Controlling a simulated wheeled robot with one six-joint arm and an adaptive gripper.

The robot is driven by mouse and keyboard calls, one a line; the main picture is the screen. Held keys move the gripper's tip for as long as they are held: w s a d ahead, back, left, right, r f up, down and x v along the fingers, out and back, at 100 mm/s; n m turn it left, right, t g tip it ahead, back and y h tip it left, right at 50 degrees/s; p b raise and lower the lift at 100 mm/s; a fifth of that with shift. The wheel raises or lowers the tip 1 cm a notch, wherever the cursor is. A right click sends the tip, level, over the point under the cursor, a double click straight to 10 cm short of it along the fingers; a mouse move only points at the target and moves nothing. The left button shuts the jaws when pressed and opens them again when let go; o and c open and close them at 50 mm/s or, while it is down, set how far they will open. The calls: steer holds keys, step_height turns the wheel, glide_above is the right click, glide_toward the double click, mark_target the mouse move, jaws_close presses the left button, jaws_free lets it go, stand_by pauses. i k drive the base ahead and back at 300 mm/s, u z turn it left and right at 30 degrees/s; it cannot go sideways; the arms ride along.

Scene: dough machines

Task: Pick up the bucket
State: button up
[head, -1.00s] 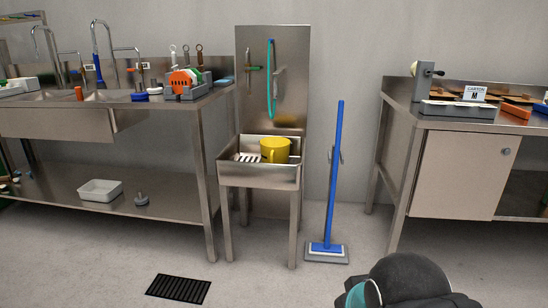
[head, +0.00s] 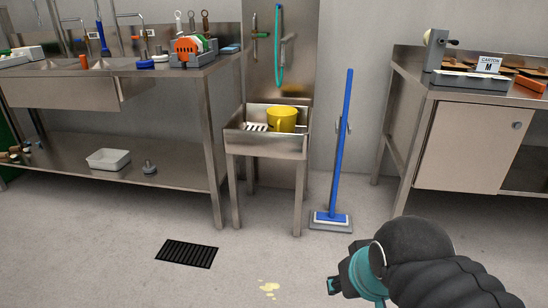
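The yellow bucket (head: 283,119) sits in the small steel sink (head: 265,144) near the middle of the head view. It looks upright, and its lower part is hidden behind the sink's front wall. My arm reaches in from the lower right, and my gripper (head: 333,285) shows at its left end, low over the floor. It is well apart from the bucket, to the right of it and nearer to me. Its fingers are too small and turned to tell whether they are open or shut.
A blue-handled floor squeegee (head: 340,160) stands right of the sink. A steel bench (head: 150,185) is on the left, a cabinet (head: 466,150) on the right.

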mark_target(280, 119)
steer(key=z, duration=0.45)
steer(key=i, duration=2.5)
steer(key=u, duration=0.6)
